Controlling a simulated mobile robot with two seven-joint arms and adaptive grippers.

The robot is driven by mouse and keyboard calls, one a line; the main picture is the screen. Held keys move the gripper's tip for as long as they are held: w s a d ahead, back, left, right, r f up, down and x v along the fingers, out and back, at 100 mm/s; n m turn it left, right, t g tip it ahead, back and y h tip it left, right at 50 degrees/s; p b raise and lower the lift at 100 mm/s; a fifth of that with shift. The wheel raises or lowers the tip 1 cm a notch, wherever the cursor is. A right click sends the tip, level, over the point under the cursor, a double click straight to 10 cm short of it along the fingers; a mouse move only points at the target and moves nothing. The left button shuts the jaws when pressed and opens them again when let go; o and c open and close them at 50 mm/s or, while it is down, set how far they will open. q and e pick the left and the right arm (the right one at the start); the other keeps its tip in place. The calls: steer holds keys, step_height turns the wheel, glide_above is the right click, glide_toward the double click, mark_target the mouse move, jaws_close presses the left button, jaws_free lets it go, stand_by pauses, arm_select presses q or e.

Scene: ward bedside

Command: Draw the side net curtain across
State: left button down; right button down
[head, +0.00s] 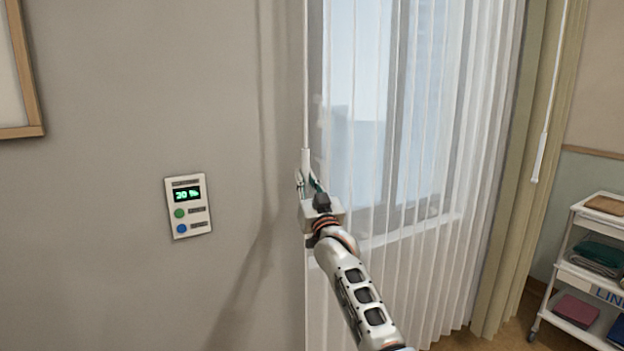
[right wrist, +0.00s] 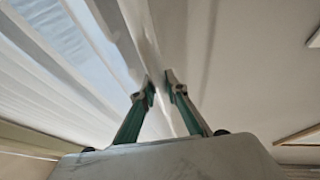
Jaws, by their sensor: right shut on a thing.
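The white net curtain (head: 463,190) hangs in sheer folds over the window, from the grey wall's edge at the left to the beige curtain at the right. A thin white draw wand (head: 305,80) hangs at its left edge. My right gripper (head: 306,181) is shut on the lower part of this wand, close to the wall. In the right wrist view, the fingertips (right wrist: 161,84) close around a pale strip beside the sheer folds (right wrist: 60,75). The wand's lower end is hidden by the gripper. My left gripper is not in view.
A beige curtain (head: 520,190) with its own white wand (head: 541,150) hangs at the right. A linen trolley (head: 577,235) stands beyond it. A wall panel (head: 188,206) with a green display is on the wall at the left, near a framed board (head: 28,110).

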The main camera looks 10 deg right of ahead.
steer(key=shift+s+a, duration=0.1)
steer(key=shift+a, duration=0.15)
steer(key=c, duration=2.1)
jaws_free()
steer(key=shift+c, duration=0.2)
steer(key=shift+o, duration=0.8)
steer(key=shift+a+r, duration=0.1)
steer(key=v, duration=1.2)
